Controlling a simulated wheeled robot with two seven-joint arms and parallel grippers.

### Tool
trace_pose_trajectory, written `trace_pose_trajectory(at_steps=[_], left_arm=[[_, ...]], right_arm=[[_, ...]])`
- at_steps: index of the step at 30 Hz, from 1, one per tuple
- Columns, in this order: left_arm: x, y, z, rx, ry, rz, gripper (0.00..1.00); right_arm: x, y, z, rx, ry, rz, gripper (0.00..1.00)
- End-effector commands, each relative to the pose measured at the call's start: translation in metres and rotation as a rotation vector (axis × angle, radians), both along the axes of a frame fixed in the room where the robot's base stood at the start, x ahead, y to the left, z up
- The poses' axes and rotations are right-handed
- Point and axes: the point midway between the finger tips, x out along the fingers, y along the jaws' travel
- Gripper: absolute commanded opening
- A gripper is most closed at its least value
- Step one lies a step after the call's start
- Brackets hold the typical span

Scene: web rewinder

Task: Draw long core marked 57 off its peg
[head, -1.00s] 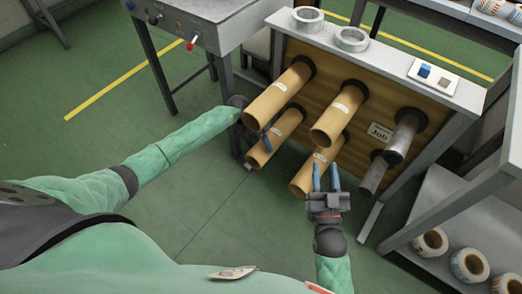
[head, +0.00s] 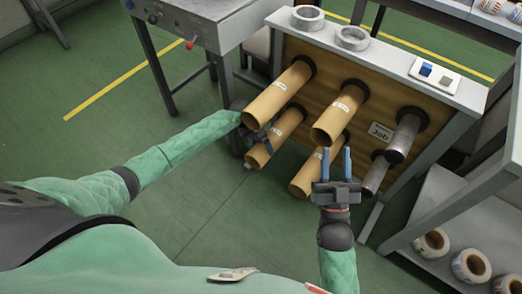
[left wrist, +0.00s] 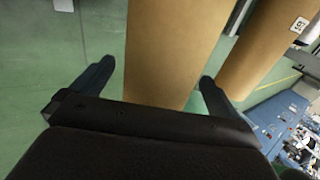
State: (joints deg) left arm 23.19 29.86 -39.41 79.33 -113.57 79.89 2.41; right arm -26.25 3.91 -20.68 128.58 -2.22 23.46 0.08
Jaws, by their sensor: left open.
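Brown long cores stick out of the board: upper left (head: 277,94), lower left (head: 283,128), upper right (head: 338,112) and lower right (head: 306,178). Their labels are too small to read in the head view. My left gripper (head: 262,134) is open at the left pair, partly hidden by the upper left core. In the left wrist view, its fingers (left wrist: 154,80) stand either side of a core (left wrist: 170,45), with floor showing beside each finger. A second core (left wrist: 262,45) with an upside-down label, possibly 57, is to the right. My right gripper (head: 336,160) is open and empty.
Two bare metal pegs (head: 404,138) are on the right of the board (head: 385,105). Pale rings (head: 352,38) and a small tray (head: 436,76) sit on the top ledge. A shelf with label rolls (head: 470,264) is at right. A grey machine table (head: 205,25) stands at left.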

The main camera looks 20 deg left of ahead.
Motion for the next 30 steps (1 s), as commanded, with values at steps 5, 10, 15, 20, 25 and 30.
trace_pose_trajectory(at_steps=[5, 10, 15, 20, 25, 30], left_arm=[[-0.001, -0.002, -0.004, 0.000, 0.000, 0.000, 1.00], [-0.001, -0.004, -0.007, 0.000, 0.000, 0.000, 1.00], [-0.002, -0.005, -0.009, 0.000, 0.000, 0.000, 1.00], [-0.002, -0.005, -0.010, 0.000, 0.000, 0.000, 1.00], [-0.002, -0.005, -0.010, 0.000, 0.000, 0.000, 1.00], [-0.002, -0.005, -0.010, 0.000, 0.000, 0.000, 0.94]], right_arm=[[-0.007, -0.003, 0.017, 0.016, -0.056, -0.004, 0.36], [-0.012, -0.005, 0.030, 0.027, -0.103, -0.006, 0.36], [-0.016, -0.008, 0.045, 0.037, -0.150, -0.010, 0.36], [-0.016, -0.008, 0.052, 0.042, -0.177, -0.011, 0.36], [-0.015, -0.008, 0.053, 0.042, -0.180, -0.011, 0.36], [-0.016, -0.008, 0.050, 0.042, -0.172, -0.011, 0.36]])
